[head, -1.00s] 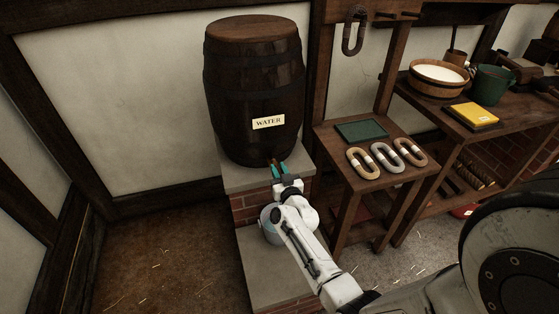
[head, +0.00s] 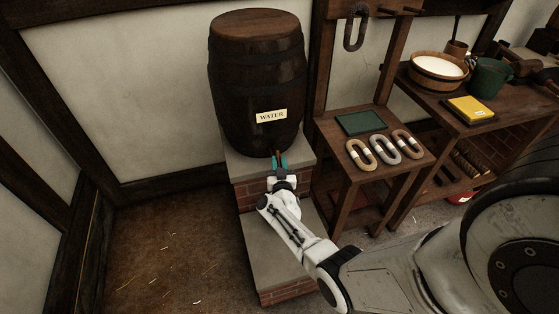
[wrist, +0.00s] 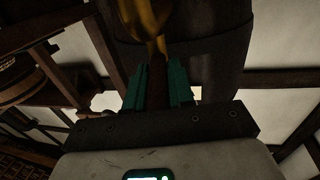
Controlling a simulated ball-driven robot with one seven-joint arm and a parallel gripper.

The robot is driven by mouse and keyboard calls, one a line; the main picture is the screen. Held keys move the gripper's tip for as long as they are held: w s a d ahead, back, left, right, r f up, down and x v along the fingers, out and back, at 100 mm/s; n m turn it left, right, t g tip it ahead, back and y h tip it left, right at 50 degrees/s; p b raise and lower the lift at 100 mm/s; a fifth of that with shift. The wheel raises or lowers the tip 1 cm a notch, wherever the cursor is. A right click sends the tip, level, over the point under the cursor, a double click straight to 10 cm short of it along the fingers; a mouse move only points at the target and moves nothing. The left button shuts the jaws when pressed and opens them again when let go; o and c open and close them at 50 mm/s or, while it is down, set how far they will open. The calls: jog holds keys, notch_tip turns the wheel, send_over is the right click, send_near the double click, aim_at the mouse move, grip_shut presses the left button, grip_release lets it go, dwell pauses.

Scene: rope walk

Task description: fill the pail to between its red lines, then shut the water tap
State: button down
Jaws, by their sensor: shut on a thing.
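The dark wooden barrel (head: 257,85) with a WATER label (head: 271,116) stands on a stone-topped brick ledge. Its tap (head: 278,153) is at the low front and is mostly covered by my gripper (head: 279,163). In the wrist view, the brass tap (wrist: 148,20) is ahead, and the green fingers of my gripper (wrist: 157,88) are shut on its brown handle.
A lower stone step (head: 270,262) lies under my arm. To the right, a small wooden table (head: 378,125) holds several rope-ring pieces and a green pad (head: 361,123). A bench (head: 485,128) farther right holds a wooden tub (head: 438,70) and a green mug (head: 489,77). Floor at left is clear.

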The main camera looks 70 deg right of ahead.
jog(key=m+g+b, duration=0.1)
jog(key=m+g, duration=0.1)
jog(key=g, duration=0.1)
jog(key=w+m+g+h+b, duration=0.1)
jog(key=m+g+b, duration=0.1)
jog(key=g, duration=0.1)
jog(key=w+a+m+g+h+b, duration=0.1)
jog(key=m+g, duration=0.1)
jog(key=g, duration=0.1)
jog(key=shift+w+a+f+g+b, duration=0.1)
jog(key=shift+w+f+g+b, duration=0.15)
jog(key=shift+f+g+b, duration=0.15)
jog(key=shift+m+g, duration=0.3)
jog(key=shift+m, duration=0.1)
jog(key=c, duration=1.1)
grip_release()
jog(key=shift+w+a+r, duration=0.1)
jog(key=shift+w+a, duration=0.05)
jog(key=shift+a, duration=0.05)
jog(key=shift+c, duration=0.2)
jog(key=shift+o, duration=0.4)
jog(key=shift+d+r, duration=0.15)
jog(key=shift+d, duration=0.05)
jog(key=shift+a, duration=0.1)
jog(key=a+p, duration=0.1)
jog(key=a, duration=0.9)
jog(key=shift+w+a+p, duration=0.35)
jog(key=shift+w, duration=0.1)
